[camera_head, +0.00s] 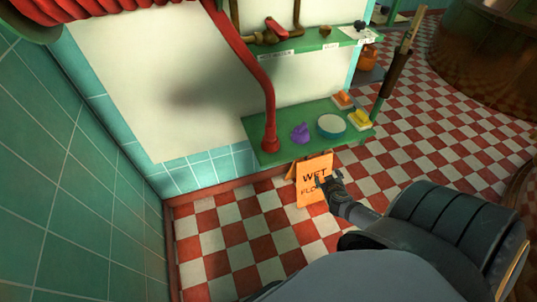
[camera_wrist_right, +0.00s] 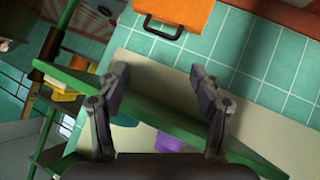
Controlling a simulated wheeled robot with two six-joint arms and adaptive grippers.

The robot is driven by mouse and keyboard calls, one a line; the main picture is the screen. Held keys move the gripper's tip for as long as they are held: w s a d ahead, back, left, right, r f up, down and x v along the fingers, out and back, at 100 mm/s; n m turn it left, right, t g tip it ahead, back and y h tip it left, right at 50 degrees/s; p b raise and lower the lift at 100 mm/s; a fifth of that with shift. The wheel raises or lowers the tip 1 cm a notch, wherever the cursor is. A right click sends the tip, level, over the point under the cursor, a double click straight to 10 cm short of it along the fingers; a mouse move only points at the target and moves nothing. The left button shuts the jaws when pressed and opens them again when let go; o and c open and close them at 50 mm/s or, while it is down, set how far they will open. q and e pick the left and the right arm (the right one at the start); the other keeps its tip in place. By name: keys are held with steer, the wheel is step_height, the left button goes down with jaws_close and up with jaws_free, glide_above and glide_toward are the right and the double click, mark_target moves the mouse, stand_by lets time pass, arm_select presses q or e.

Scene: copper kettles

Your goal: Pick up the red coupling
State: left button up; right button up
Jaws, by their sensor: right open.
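A thick red hose (camera_head: 243,52) comes down from the top left of the head view. It ends in a wider red end piece (camera_head: 270,144), which looks like the red coupling and stands on the left part of the lower green shelf (camera_head: 258,125). My right gripper (camera_head: 331,181) is right of and lower in the picture than that piece, in front of the orange wet-floor sign (camera_head: 313,168). In the right wrist view its two fingers (camera_wrist_right: 159,74) are apart with nothing gripped between them. The red piece cannot be made out there. My left gripper is not in view.
On the lower shelf are a purple cloth-like thing (camera_head: 300,132), a round pale-topped tin (camera_head: 331,125) and yellow and orange blocks (camera_head: 359,118). A red-handled valve (camera_head: 275,26) lies on the upper shelf (camera_head: 310,42). A tiled wall (camera_head: 60,170) closes off the left.

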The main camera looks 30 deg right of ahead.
steer(key=w+a+r+t+b, duration=0.3)
steer(key=w+r, duration=0.2)
steer(key=n+t+y+b, duration=0.2)
steer(key=t+y+b, duration=0.1)
steer(key=t+y, duration=0.35)
glide_toward(274, 130)
steer(key=w+a, duration=0.1)
steer(key=w, duration=0.1)
steer(key=w+b, duration=0.2)
steer(key=w, duration=0.2)
steer(key=shift+w+d+f+b, duration=0.1)
steer(key=shift+w+d+b, duration=0.1)
steer(key=shift+b, duration=0.2)
steer(key=shift+w, duration=0.25)
steer(key=w, duration=0.3)
steer(key=shift+d, duration=0.35)
steer(key=shift+w+p, duration=0.95)
steer(key=shift+w, duration=0.1)
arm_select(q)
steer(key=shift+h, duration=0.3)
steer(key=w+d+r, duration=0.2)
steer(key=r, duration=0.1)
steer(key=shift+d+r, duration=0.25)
arm_select(e)
steer(key=c, duration=1.2)
